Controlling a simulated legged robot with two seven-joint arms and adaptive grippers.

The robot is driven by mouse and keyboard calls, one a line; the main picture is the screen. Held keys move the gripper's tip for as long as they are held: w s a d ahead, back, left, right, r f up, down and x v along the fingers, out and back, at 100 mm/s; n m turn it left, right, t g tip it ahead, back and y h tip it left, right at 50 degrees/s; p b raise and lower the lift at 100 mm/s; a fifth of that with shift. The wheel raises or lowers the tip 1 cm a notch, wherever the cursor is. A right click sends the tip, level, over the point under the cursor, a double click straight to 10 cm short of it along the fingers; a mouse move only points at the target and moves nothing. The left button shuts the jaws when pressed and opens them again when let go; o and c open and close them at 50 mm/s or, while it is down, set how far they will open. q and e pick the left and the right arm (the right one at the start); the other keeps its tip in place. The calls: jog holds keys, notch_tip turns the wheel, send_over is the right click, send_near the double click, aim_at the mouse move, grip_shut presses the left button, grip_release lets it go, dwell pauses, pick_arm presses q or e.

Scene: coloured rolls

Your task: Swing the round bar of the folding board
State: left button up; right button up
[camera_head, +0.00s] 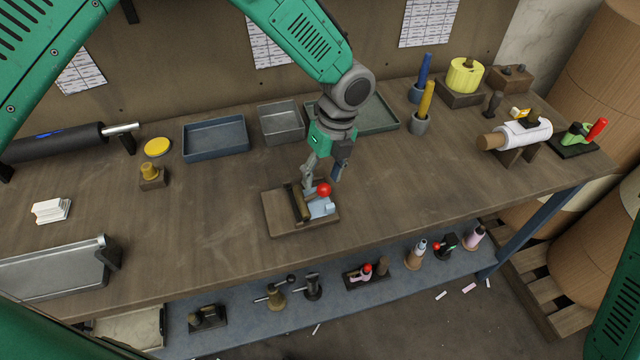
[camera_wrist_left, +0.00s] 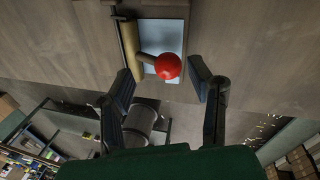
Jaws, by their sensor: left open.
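The folding board is a wooden base (camera_head: 285,225) on the bench with a pale blue-grey plate (camera_head: 321,209) on it. A round brass-coloured bar (camera_head: 297,204) lies along the plate's left side; it also shows in the left wrist view (camera_wrist_left: 130,43). A red ball knob (camera_head: 324,189) sits on a short dark stem by the bar. My left gripper (camera_head: 322,177) is open just above the board, fingers pointing down. In the left wrist view, the red knob (camera_wrist_left: 168,66) appears between the fingertips (camera_wrist_left: 163,80), with gaps on both sides. My right gripper is out of view.
Shallow trays (camera_head: 215,138) stand behind the board. A yellow tin lid (camera_head: 157,147) and a brass knob block (camera_head: 152,177) are to the left. Upright blue and yellow handles (camera_head: 425,100) stand to the right. The bench around the board is clear.

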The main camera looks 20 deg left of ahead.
pick_arm(q)
notch_tip(320, 180, up, 8)
jog(key=w+d, duration=0.1)
jog(key=shift+w, duration=0.3)
jog(key=shift+r, duration=0.1)
